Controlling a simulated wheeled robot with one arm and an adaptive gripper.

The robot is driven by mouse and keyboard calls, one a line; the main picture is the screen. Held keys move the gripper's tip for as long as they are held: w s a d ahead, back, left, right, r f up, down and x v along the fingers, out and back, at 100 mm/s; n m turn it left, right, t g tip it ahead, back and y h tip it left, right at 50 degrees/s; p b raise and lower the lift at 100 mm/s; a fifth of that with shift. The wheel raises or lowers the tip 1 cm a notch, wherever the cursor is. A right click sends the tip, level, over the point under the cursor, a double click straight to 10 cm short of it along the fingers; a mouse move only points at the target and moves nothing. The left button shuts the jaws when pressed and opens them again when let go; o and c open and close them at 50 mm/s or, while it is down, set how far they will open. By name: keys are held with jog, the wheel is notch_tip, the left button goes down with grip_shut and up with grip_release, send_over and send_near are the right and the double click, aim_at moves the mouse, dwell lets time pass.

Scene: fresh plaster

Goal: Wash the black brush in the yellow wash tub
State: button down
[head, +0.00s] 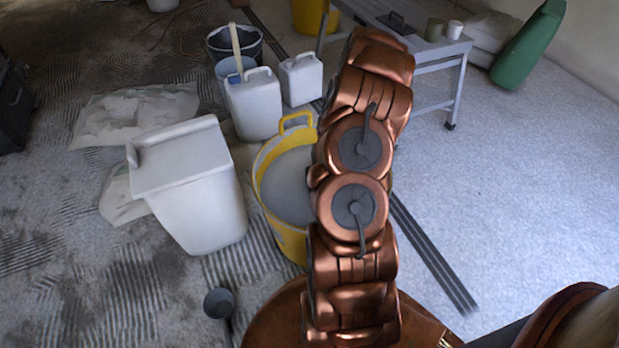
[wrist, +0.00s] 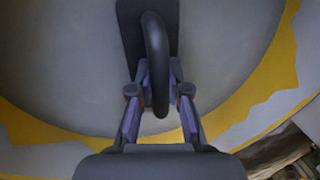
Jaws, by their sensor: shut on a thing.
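The yellow wash tub (head: 265,215) stands in the middle of the head view, partly behind my arm, with grey contents inside. Its yellow rim (wrist: 283,62) curves around the wrist view. My gripper (wrist: 158,92) is shut on the curved dark handle of the black brush (wrist: 154,45), over the grey inside of the tub. The brush's flat dark body lies beyond the handle. I cannot tell whether its underside touches the contents. The gripper and brush are hidden behind my arm in the head view.
A white lidded bin (head: 195,190) stands left of the tub. White jerrycans (head: 254,108) and a dark bucket (head: 215,45) are behind it. A grey bench (head: 425,50) with a dark tool and two cups stands at the back. Pale floor at right is mostly clear.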

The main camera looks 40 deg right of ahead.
jog(key=shift+s+d, duration=0.25)
jog(key=shift+d, duration=0.45)
jog(key=shift+r, duration=0.1)
notch_tip(320, 180, up, 18)
jog(key=p, duration=0.6)
jog(key=shift+p, duration=0.3)
dwell(0.6)
